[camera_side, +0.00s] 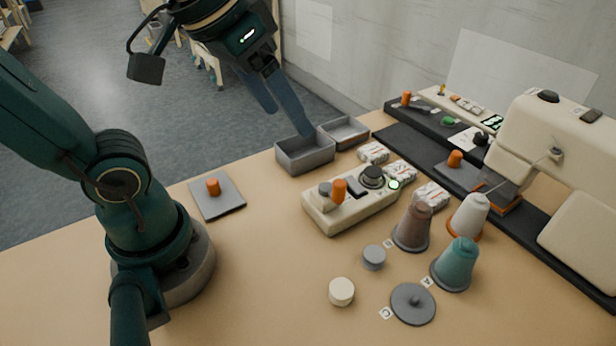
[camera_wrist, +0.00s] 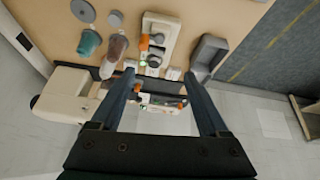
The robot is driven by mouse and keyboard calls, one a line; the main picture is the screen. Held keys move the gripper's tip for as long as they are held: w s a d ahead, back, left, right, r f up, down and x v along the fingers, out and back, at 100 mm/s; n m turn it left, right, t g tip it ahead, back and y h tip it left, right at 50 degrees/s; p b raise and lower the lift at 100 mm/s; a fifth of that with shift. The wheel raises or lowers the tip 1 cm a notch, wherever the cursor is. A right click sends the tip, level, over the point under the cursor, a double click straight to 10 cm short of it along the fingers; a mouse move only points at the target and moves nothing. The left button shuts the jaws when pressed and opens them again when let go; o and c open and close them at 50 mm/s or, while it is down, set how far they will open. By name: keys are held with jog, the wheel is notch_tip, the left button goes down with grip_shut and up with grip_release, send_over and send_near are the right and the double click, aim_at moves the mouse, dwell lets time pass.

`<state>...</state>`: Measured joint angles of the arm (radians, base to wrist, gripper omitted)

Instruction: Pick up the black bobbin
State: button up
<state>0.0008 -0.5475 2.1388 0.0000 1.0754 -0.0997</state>
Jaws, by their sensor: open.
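My gripper (camera_side: 288,120) is open and empty, raised above the far edge of the table near the grey bins. In the wrist view its two fingers (camera_wrist: 158,76) are spread apart with nothing held between them. A black round piece (camera_side: 372,177) sits on the cream control box, beside a lit green ring. Another small dark piece (camera_side: 480,139) rests by a white card near the sewing machine. I cannot tell for sure which of these is the black bobbin. My gripper is apart from both, to their left in the side view.
Two grey bins (camera_side: 304,166) stand below my gripper. Brown, white and teal thread cones (camera_side: 455,266) stand at right, before the cream sewing machine (camera_side: 565,130). A grey pad (camera_side: 229,200) holds an orange peg.

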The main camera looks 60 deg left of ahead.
jog(key=w+r+g, duration=0.1)
jog(key=w+r, duration=0.1)
jog(key=w, duration=0.5)
jog(key=n+g, duration=0.1)
jog(key=g, duration=0.3)
send_over(373, 171)
notch_tip(373, 171, down, 14)
jog(key=shift+w+r, duration=0.1)
jog(key=shift+r, duration=0.05)
jog(key=shift+n, duration=0.3)
jog(key=shift+f, duration=2.55)
grip_shut()
